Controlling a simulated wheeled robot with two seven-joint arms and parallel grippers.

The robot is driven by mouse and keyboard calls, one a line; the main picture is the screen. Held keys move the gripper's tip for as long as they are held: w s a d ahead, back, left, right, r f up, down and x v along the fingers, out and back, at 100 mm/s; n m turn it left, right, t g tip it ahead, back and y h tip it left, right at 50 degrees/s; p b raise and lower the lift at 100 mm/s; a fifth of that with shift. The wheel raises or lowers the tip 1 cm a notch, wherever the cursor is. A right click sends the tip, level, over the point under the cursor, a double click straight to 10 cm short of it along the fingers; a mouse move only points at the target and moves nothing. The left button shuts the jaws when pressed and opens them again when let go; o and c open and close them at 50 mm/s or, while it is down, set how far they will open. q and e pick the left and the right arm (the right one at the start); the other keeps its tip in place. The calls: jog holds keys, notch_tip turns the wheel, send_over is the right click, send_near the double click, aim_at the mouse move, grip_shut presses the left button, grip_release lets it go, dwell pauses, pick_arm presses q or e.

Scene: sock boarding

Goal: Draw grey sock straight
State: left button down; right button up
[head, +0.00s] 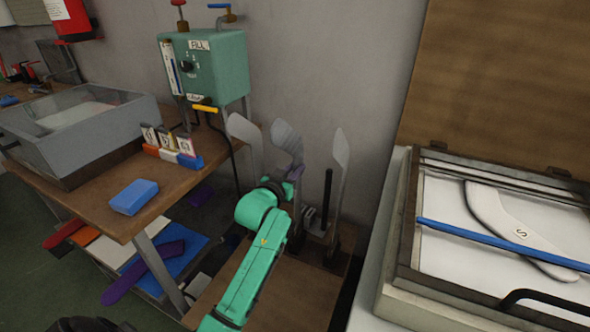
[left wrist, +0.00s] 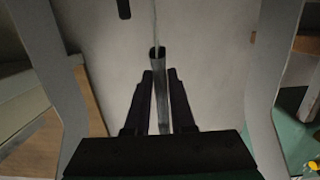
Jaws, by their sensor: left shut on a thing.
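The grey sock (head: 287,137) is on the middle of three upright pale boards, with a wrinkled, bluish-grey surface. In the left wrist view the sock (left wrist: 159,58) shows edge-on as a narrow grey sleeve around a thin board. My left gripper (head: 291,181) is low on the middle board, below the sock's broad upper part. In the left wrist view its two dark fingers (left wrist: 160,76) are shut on the sock, one on each side. The sock's lower end is hidden behind the gripper and arm. My right gripper is not in view.
Bare boards stand close on the left (head: 246,138) and right (head: 340,150). A black post (head: 327,186) rises near the right board. An open press (head: 402,240) is at the right.

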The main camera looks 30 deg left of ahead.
pick_arm(q)
jog(key=shift+f, duration=0.3)
dwell(0.8)
jog(key=c, duration=0.6)
grip_release()
jog(key=shift+c, duration=0.2)
jog(key=shift+r, duration=0.1)
jog(key=s+p, duration=0.4)
jog(key=s, duration=0.5)
jog(key=shift+d+p, duration=0.2)
jog(key=shift+p, duration=0.1)
